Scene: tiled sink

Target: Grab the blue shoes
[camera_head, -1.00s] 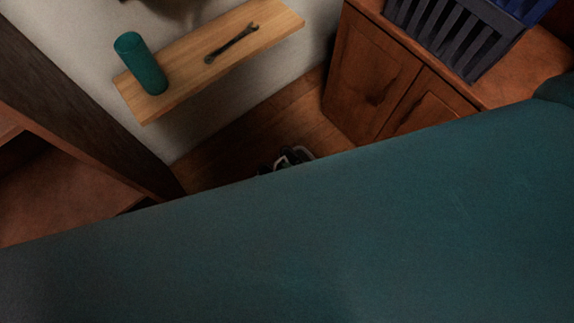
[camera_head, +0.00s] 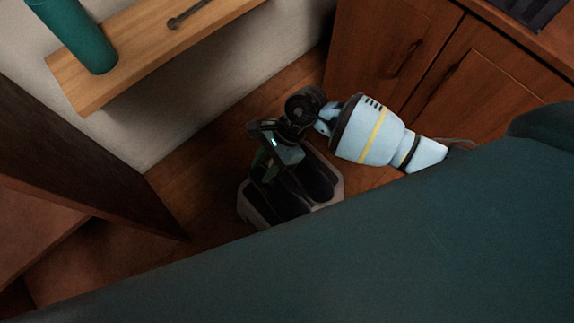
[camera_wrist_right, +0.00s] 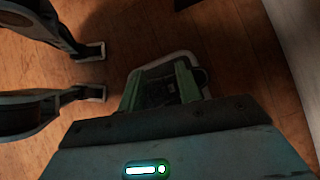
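No blue shoes show in either view. My right gripper (camera_head: 303,104) is at the end of my pale arm in the head view. The gripper is open and empty. My left gripper is not in view.
A wall shelf (camera_head: 110,79) holds a teal cylinder (camera_head: 82,38) and a wrench (camera_head: 200,12). A brown cabinet (camera_head: 384,50) stands at upper right, with a dark basket (camera_head: 530,10) on top. Dark wooden furniture (camera_head: 75,160) is at left.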

